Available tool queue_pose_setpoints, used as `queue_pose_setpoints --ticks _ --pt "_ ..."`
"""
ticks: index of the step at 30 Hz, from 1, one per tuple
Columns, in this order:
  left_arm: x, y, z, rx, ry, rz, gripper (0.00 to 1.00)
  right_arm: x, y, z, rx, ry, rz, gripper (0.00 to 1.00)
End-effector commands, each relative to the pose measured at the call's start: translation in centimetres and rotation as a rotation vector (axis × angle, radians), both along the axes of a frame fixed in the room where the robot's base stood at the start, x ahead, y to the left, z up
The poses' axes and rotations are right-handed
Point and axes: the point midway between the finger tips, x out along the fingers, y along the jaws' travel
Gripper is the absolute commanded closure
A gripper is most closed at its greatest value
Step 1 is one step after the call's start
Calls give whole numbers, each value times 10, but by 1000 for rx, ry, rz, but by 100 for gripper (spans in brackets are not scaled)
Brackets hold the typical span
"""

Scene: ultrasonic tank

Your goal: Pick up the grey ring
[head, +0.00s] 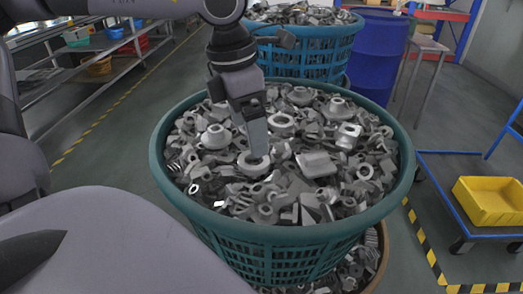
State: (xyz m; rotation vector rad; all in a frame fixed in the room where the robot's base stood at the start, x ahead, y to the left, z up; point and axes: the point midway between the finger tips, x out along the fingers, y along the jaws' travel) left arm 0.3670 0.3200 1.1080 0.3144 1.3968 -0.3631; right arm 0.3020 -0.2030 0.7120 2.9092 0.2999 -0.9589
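A grey ring (244,166) lies on top of the pile of grey metal parts in the front teal basket (160,150). My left gripper (257,157) points down over this ring, and its tip overlaps the ring's hole in the picture. I see the fingers edge-on, so I cannot tell whether they are apart or grip the ring's wall. Another, wider grey ring (282,124) lies just behind and to the right. My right gripper does not show clearly.
Flanged parts and blocks crowd around the ring. A second full teal basket (310,62) and a blue drum (376,55) stand behind. A blue cart with a yellow bin (490,200) is at the right. Shelving is at the left.

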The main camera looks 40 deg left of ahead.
Motion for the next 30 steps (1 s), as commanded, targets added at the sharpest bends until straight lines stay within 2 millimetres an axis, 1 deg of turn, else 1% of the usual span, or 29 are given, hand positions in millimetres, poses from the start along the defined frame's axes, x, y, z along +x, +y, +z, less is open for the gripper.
queue_pose_setpoints --ticks 5,9,12,16,23,26,27,29,30 --pt "0 -2 -19 -2 4 -2 8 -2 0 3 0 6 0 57" --pt "0 -4 -38 -2 5 -1 8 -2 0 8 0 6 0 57" --pt "2 -4 -49 -1 4 1 8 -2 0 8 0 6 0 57" --pt "4 -5 -56 -2 0 0 8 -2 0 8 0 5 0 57" --pt "4 -5 -57 -3 -1 1 8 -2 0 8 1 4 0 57" --pt "4 -5 -57 -3 -1 1 37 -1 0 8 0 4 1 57" --pt "4 -5 -57 -3 -1 1 50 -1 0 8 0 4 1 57" --pt "4 -5 -57 -3 -1 1 70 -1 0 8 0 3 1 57" --pt "4 -5 -57 -3 -1 1 70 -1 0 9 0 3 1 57"
